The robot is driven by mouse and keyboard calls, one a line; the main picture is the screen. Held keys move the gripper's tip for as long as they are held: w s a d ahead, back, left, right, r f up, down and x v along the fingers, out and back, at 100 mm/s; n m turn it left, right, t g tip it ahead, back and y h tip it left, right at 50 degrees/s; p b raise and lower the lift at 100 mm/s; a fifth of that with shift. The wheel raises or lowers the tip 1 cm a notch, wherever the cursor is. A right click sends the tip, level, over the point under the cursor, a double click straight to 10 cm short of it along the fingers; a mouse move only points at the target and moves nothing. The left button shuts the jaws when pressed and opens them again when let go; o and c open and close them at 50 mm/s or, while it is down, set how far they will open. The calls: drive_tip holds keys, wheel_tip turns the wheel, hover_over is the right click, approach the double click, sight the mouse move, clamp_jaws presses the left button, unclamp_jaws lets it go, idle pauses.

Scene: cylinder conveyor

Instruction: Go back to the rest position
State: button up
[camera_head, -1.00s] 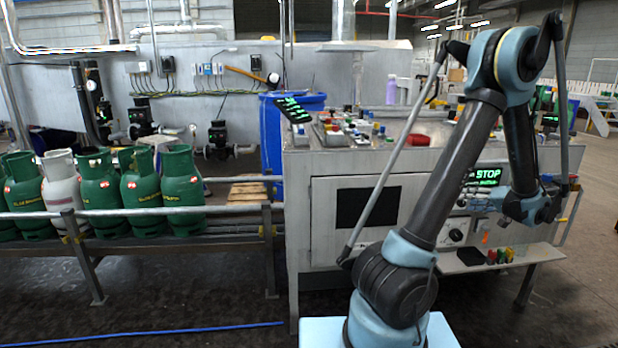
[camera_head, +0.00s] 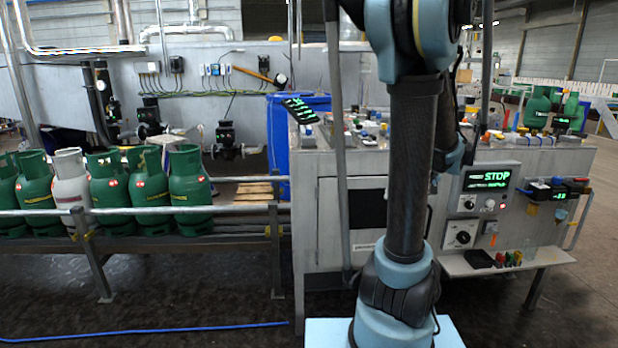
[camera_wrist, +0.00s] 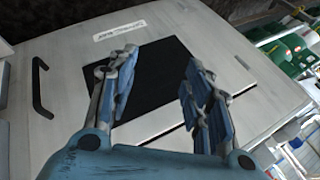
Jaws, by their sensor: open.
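My gripper (camera_wrist: 158,95) shows in the wrist view with its two fingers spread apart and nothing between them. It faces the grey front of the control cabinet (camera_wrist: 215,40), which has a dark panel (camera_wrist: 150,75) and a black handle (camera_wrist: 38,88). I cannot tell the exact gap to the cabinet. In the head view my arm stands upright in front of the cabinet, and the gripper is hidden behind it.
Green gas cylinders (camera_head: 189,190) and one white cylinder (camera_head: 70,185) stand on the conveyor behind a rail (camera_head: 160,210) at left. A control panel with a STOP display (camera_head: 488,178) and a small shelf (camera_head: 505,262) are at right. A blue barrel (camera_head: 283,140) stands behind.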

drive_tip(key=s+a+f+n+g+h, duration=0.1)
drive_tip(key=s+a+f+g+h, duration=0.1)
drive_tip(key=s+a, duration=0.75)
drive_tip(key=s+f+n+h, duration=0.1)
drive_tip(key=s+f, duration=0.1)
drive_tip(key=s, duration=0.4)
drive_tip(key=s+a+f+n+h, duration=0.1)
drive_tip(key=s+f+h, duration=0.1)
drive_tip(key=s, duration=0.4)
drive_tip(key=shift+a+f+g, duration=0.15)
drive_tip(key=shift+f+g, duration=0.15)
drive_tip(key=shift+f, duration=0.45)
